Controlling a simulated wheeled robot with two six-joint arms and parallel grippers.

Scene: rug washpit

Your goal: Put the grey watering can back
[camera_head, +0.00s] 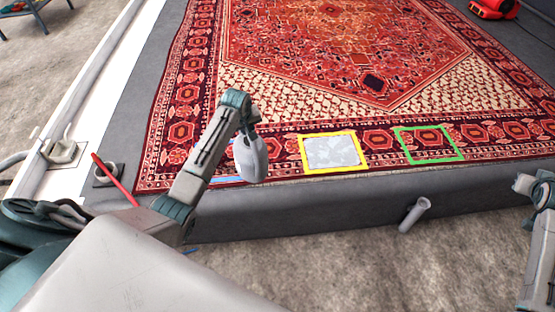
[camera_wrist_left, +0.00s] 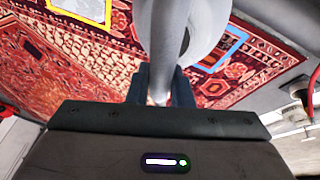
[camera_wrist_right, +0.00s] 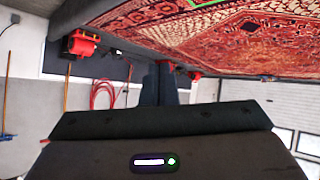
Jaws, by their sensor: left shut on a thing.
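The grey watering can (camera_head: 250,160) hangs from my left gripper (camera_head: 246,118) at the front edge of the red patterned rug. In the left wrist view the fingers are shut on its grey handle (camera_wrist_left: 158,45), and its rounded body (camera_wrist_left: 202,30) shows behind. A blue outlined square (camera_head: 224,180) lies on the rug just left of the can, partly hidden by my arm; it also shows in the left wrist view (camera_wrist_left: 236,42). I cannot tell whether the can touches the rug. My right gripper (camera_wrist_right: 163,80) looks shut and empty, away from the rug.
A yellow outlined square (camera_head: 331,167) with a grey-white filling and an empty green outlined square (camera_head: 458,143) lie to the right. A grey tube (camera_head: 414,214) sticks out of the pit's front wall. A red machine (camera_head: 494,9) stands at the far right.

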